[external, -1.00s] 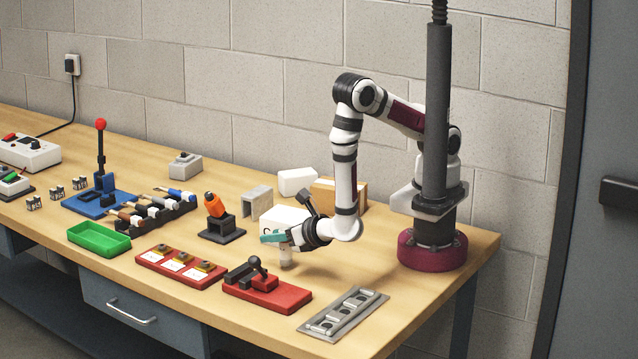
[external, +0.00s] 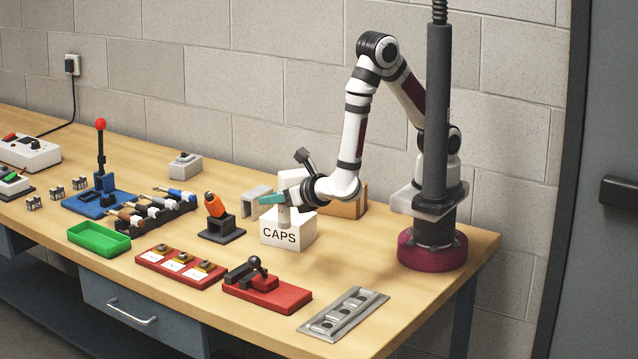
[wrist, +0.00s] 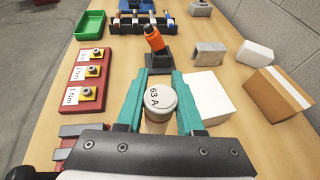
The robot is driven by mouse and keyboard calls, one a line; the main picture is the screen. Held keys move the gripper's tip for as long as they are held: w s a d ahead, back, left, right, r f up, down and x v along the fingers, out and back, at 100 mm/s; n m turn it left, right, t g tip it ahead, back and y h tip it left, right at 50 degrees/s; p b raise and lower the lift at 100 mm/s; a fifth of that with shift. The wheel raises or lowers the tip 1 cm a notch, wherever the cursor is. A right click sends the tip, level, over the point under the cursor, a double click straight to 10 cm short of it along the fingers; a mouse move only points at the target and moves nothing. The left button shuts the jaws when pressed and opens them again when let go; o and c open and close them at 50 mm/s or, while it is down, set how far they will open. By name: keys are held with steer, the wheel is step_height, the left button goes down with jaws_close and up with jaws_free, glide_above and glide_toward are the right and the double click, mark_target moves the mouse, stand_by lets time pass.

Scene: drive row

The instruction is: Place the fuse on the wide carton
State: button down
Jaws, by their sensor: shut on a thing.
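The fuse is a pale cylinder marked 63 A (wrist: 160,98); it also shows in the external view (external: 284,216). My gripper (wrist: 159,76) is shut on it, with a teal finger on each side. That carton lies just right of the fuse in the wrist view (wrist: 208,98). I cannot tell whether the fuse touches it. A smaller white carton (wrist: 255,54) and a brown carton (wrist: 276,96) stand farther right.
An orange-handled device on a black stand (external: 217,218) and a grey block (external: 256,200) stand near the CAPS carton. Table between rail and base is clear.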

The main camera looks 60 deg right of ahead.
steer(key=w+d+r+m+g+h, duration=0.2)
steer(key=w+d+m+h, duration=0.2)
steer(key=d, duration=0.5)
steer(key=w+d+r+m+g+h, duration=0.1)
steer(key=w+d+r+m+h, duration=0.2)
steer(key=d, duration=0.6)
steer(key=s+d+r+m+g+h, duration=0.2)
steer(key=d+m+g+h, duration=0.4)
steer(key=d, duration=1.1)
steer(key=f, duration=0.3)
steer(key=f+g+y, duration=0.1)
steer(key=f, duration=0.2)
steer(key=f+y, duration=0.1)
steer(key=f, duration=0.2)
steer(key=shift+d+f+m+g, duration=0.25)
steer(key=shift+d+m+g, duration=0.15)
steer(key=shift+f, duration=0.1)
steer(key=c, duration=0.5)
jaws_free()
steer(key=shift+w, duration=0.1)
steer(key=shift+c, duration=0.2)
